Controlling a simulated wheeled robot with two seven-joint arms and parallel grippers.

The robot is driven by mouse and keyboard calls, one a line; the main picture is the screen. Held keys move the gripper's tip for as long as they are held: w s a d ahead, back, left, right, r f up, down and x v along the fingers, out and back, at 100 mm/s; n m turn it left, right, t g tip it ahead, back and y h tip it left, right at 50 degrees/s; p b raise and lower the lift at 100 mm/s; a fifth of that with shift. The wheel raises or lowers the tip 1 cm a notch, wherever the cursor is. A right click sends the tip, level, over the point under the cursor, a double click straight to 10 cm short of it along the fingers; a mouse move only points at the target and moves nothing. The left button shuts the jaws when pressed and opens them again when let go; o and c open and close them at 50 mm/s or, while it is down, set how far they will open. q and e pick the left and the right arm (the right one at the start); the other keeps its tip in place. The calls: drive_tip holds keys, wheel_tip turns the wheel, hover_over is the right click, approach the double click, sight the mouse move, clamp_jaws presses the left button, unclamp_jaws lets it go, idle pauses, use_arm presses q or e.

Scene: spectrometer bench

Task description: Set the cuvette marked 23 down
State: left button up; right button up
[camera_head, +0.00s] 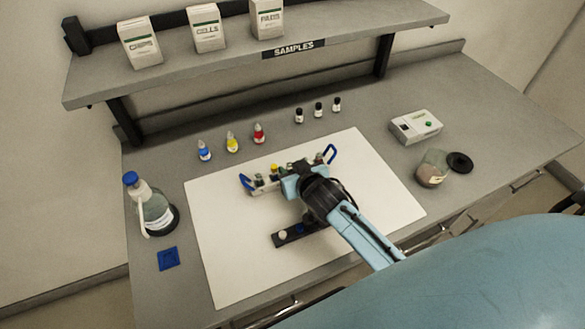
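My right gripper (292,184) is over the middle of the white mat (225,265), its arm coming in from the lower right. Its fingertips are hidden under the wrist, so I cannot tell whether it is open or shut, or whether it holds anything. A rack with blue end handles (246,182) stands just behind and beside it, with small coloured tops in it, one yellow (274,168). A dark block (279,240) with a white and a blue round top lies in front, partly covered by the arm. No cuvette marked 23 can be made out. My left gripper is not in view.
Blue (204,151), yellow (232,143) and red (258,134) bottles and several small dark vials (318,110) stand behind the mat. A wash bottle (156,213) stands left, a white device (415,126) and a jar (432,172) right. The mat's front left is clear.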

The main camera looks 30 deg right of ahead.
drive_tip(key=shift+r, duration=0.25)
drive_tip(key=shift+s, duration=0.3)
drive_tip(key=v, duration=1.1)
drive_tip(key=shift+r+p, duration=0.2)
drive_tip(key=shift+p, duration=0.2)
drive_tip(key=shift+s, duration=0.2)
